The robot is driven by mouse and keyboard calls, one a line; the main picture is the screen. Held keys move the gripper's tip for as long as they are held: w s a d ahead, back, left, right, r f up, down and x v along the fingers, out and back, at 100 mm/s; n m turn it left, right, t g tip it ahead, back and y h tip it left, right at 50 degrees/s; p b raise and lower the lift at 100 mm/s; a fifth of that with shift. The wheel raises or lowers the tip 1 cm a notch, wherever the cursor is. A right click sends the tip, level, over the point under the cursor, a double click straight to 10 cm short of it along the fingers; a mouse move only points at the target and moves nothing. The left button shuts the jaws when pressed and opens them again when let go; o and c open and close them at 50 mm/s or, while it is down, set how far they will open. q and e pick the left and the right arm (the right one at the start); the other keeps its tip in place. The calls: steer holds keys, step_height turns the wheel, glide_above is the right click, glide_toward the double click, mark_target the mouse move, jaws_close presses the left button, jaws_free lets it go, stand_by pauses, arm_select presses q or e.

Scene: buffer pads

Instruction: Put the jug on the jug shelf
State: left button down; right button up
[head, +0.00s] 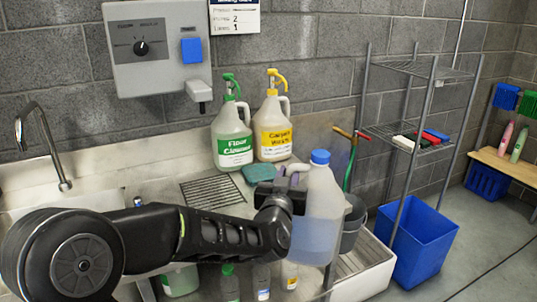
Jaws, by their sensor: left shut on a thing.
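The jug (318,215) is translucent white with a blue cap and bluish liquid in its lower part. It is upright near the right end of the steel sink counter. My left gripper (287,192) is shut on the jug's handle at its left side; the fingertips are partly hidden. I cannot tell from the picture whether the jug touches anything below. A grey wire rack (425,72) stands to the right against the wall, its upper shelf bare; no label marks it as the jug shelf. My right gripper is not in view.
Two pump jugs, Floor Cleaner (233,140) and a yellow-labelled one (274,130), stand at the back of the counter by a green sponge (260,173). A grey bucket (352,225) is right behind the jug. A blue bin (415,240) stands beneath the rack.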

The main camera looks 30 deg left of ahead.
mark_target(324, 258)
arm_select(q)
steer(key=d+f+m+h, duration=0.1)
steer(key=d+f+h, duration=0.1)
steer(key=d+f, duration=0.2)
steer(key=d+f+m+h, duration=0.1)
steer(key=d+f, duration=0.3)
steer(key=f, duration=0.5)
steer(key=s+d+f+m+t+h, duration=0.1)
steer(key=d+f+h, duration=0.1)
steer(key=d+f, duration=0.2)
steer(key=shift+d+f+m+h, duration=0.15)
steer(key=shift+f, duration=0.5)
steer(key=shift+d+f+m+h, duration=0.15)
steer(key=shift+f, duration=0.45)
